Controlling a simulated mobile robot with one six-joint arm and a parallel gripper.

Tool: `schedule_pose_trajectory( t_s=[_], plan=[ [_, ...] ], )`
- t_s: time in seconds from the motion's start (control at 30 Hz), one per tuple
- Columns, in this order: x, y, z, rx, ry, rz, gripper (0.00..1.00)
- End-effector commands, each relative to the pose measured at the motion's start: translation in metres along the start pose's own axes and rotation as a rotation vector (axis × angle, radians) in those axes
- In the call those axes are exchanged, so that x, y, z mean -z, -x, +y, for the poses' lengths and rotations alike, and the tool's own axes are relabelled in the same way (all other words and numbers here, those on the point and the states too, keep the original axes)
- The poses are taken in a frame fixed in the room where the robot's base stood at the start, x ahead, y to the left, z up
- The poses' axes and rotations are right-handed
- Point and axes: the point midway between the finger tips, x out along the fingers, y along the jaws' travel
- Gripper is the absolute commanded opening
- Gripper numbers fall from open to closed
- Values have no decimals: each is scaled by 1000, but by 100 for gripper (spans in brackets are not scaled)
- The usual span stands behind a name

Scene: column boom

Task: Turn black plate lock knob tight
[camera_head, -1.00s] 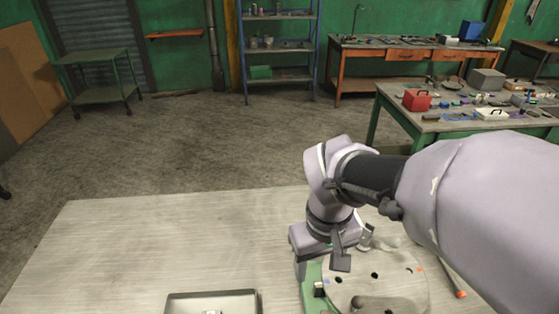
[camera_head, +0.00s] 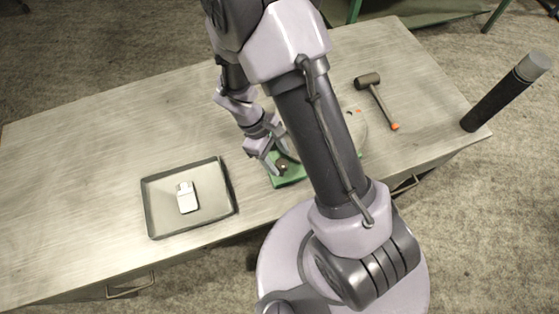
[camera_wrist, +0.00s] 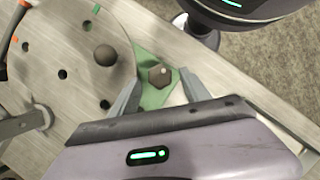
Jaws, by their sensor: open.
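The dark, hex-shaped lock knob (camera_wrist: 158,75) has a small pale dot on top and sits on a green base (camera_wrist: 150,98) beside the round plate. The round plate (camera_wrist: 45,62) is pale grey with several holes and a dark ball knob (camera_wrist: 104,55). In the wrist view my gripper (camera_wrist: 160,79) is open, one finger on either side of the lock knob; I cannot tell whether they touch it. In the head view my gripper (camera_head: 272,155) is low over the green base (camera_head: 290,178), and my arm hides much of the plate (camera_head: 357,128).
A grey tray (camera_head: 150,212) holding a small silver item (camera_head: 187,197) lies left of the base. A mallet (camera_head: 376,98) with an orange handle end lies to the right. The table's (camera_head: 85,165) left part is clear. A grey metal clamp (camera_wrist: 22,125) lies at the plate's edge.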

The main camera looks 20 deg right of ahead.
Motion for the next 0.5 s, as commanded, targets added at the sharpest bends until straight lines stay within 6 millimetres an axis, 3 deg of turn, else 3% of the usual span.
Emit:
schedule_pose_trajectory(
  t_s=[0.13, 0.43, 0.5],
  plan=[
    [0, -14, 0, 1, 0, -1, 55],
    [0, -16, 0, 0, 0, 1, 55],
    [0, -16, 0, 0, 0, 1, 45]
  ],
)
